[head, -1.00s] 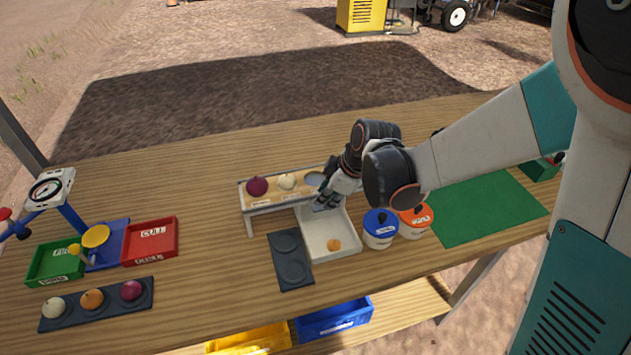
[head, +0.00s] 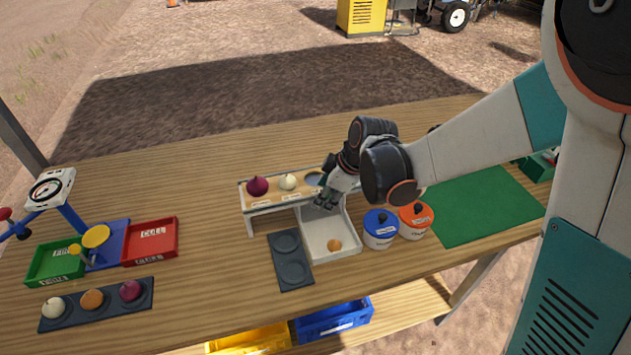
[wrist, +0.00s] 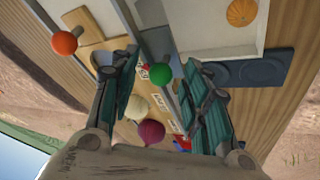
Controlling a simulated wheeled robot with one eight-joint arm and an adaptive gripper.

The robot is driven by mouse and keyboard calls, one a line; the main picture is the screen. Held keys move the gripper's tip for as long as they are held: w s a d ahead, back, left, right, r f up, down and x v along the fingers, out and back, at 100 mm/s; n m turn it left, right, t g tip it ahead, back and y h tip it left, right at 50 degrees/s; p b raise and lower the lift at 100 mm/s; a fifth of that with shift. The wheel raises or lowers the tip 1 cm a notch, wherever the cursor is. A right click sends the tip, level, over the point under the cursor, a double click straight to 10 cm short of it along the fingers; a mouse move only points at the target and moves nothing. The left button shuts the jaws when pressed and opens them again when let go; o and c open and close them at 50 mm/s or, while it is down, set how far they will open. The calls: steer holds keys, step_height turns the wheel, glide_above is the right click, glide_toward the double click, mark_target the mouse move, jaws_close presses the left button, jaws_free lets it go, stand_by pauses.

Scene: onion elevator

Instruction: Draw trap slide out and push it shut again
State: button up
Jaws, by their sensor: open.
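I cannot make out for certain which part is the trap slide. A wooden onion rack (head: 262,202) stands mid-table, with a white tray (head: 349,257) at its front. In the wrist view, a green ball knob (wrist: 160,74) shows between the fingers of my gripper (wrist: 158,66), which are spread apart with a gap on both sides of it. A red-orange ball knob (wrist: 64,42) shows by a tan wooden piece (wrist: 92,28), outside the left finger. In the head view, my gripper (head: 327,197) is low at the rack's right end and hides that part; both knobs are hidden there.
The rack holds a purple onion (head: 257,187) and a white onion (head: 287,181). An orange onion (head: 334,245) lies in the tray. Blue-lidded (head: 380,229) and orange-lidded (head: 416,220) tubs stand close right. A dark two-well plate (head: 290,261) lies left of the tray.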

steer(key=shift+r+p, duration=2.2)
steer(key=shift+r, duration=0.85)
steer(key=s+d+r+m+t+h, duration=0.1)
steer(key=s+d+r+m+t, duration=0.1)
steer(key=s+d+r+m, duration=0.4)
steer(key=s+d+r+m+t+h, duration=0.1)
steer(key=s+d+r+m, duration=0.6)
steer(key=s, duration=0.7)
steer(key=d+m+h, duration=0.1)
steer(key=d+m, duration=0.1)
steer(key=d, duration=0.1)
steer(key=shift+s+d+r+t+h, duration=0.15)
steer(key=shift+s+t+h, duration=0.15)
steer(key=shift+s+t, duration=0.1)
